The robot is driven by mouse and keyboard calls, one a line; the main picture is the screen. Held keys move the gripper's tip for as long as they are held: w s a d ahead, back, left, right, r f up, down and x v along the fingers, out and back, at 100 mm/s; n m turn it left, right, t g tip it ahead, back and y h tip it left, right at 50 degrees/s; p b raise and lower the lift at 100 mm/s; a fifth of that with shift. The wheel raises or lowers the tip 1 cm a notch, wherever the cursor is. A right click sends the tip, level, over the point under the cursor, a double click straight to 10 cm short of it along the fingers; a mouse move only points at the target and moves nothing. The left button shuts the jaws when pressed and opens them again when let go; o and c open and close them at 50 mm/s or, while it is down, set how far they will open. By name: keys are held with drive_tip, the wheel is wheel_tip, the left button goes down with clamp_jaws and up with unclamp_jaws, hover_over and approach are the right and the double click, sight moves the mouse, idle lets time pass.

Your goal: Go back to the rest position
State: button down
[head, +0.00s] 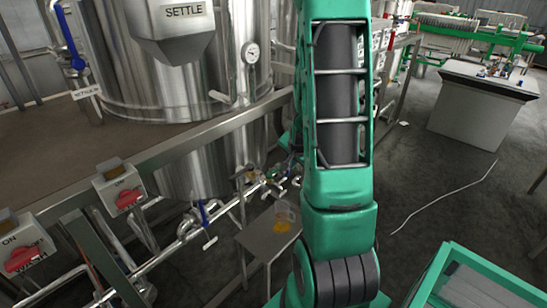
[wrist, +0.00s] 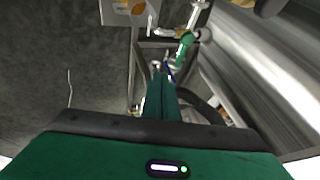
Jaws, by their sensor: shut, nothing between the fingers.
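In the wrist view my gripper (wrist: 163,80) points away from its green body, its fingers together with nothing between them. Beyond the fingertips are pipes and a green fitting (wrist: 185,45), apart from the gripper as far as I can tell. In the head view my green arm stands upright across the middle, and my gripper is hidden behind it.
A steel SETTLE tank (head: 170,75) stands on a brown platform (head: 50,150) at left. Red switches (head: 127,198) line its edge. At right are a grey bench (head: 470,110) and open floor (head: 440,185).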

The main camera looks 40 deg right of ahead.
drive_tip(key=s+a+r+n+g+y, duration=0.2)
drive_tip(key=s+a+r+n, duration=0.3)
drive_tip(key=s+a+r, duration=0.3)
drive_tip(key=s+a+r+n+g+y, duration=0.2)
drive_tip(key=s+a+r+n, duration=0.3)
drive_tip(key=s+a, duration=0.8)
wheel_tip(320, 180, up, 4)
drive_tip(key=shift+s+f+n+g, duration=0.15)
drive_tip(key=shift+s+n+g, duration=0.15)
drive_tip(key=shift+s+g, duration=0.25)
